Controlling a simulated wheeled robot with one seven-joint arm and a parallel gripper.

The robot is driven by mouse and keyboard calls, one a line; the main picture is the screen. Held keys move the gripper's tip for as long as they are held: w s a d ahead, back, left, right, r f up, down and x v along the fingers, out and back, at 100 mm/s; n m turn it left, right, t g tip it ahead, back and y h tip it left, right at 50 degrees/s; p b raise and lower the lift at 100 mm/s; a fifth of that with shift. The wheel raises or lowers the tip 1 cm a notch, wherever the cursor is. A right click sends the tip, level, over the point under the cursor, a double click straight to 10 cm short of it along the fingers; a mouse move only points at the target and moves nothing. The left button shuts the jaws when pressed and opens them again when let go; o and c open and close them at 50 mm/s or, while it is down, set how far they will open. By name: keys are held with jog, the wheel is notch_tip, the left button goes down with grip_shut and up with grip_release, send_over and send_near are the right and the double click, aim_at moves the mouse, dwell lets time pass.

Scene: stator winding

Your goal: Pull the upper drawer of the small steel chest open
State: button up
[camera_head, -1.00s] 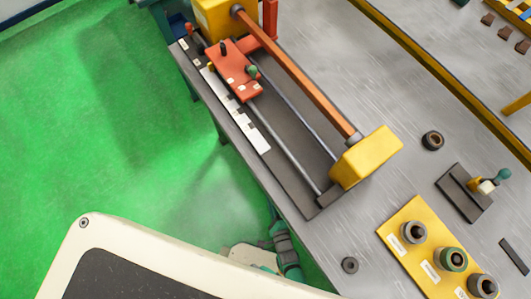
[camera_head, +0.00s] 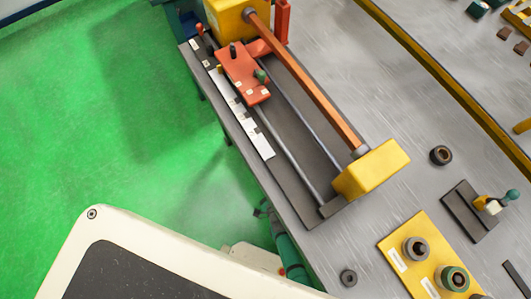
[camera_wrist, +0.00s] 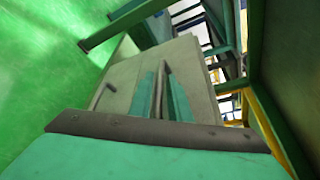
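In the wrist view the small steel chest (camera_wrist: 195,60) shows as a pale grey box, seen at a steep tilt. One dark bar handle (camera_wrist: 102,95) sits to the left on its front, clear of the fingers. My gripper (camera_wrist: 163,85) has its two teal fingers at the chest's front, one on either side of a second dark upright bar (camera_wrist: 166,72), which looks like the upper drawer's handle. The fingers are close to this bar; whether they press on it cannot be told. No drawer gap is clearly visible. The chest is not visible in the head view.
The bench top (camera_head: 330,235) carries a winding fixture with a yellow end block (camera_head: 372,170). A yellow plate (camera_head: 400,250) with ring parts stands at right. Green floor (camera_head: 90,130) is open at left. In the wrist view a dark green panel (camera_wrist: 285,60) stands close at right.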

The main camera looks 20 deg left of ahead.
jog(key=shift+w+a+f, duration=0.1)
jog(key=shift+w+a, duration=0.25)
jog(key=shift+w, duration=0.1)
grip_shut()
jog(key=shift+s, duration=0.15)
jog(key=s+a, duration=1.4)
jog(key=s, duration=0.4)
jog(key=shift+s+a, duration=0.15)
grip_release()
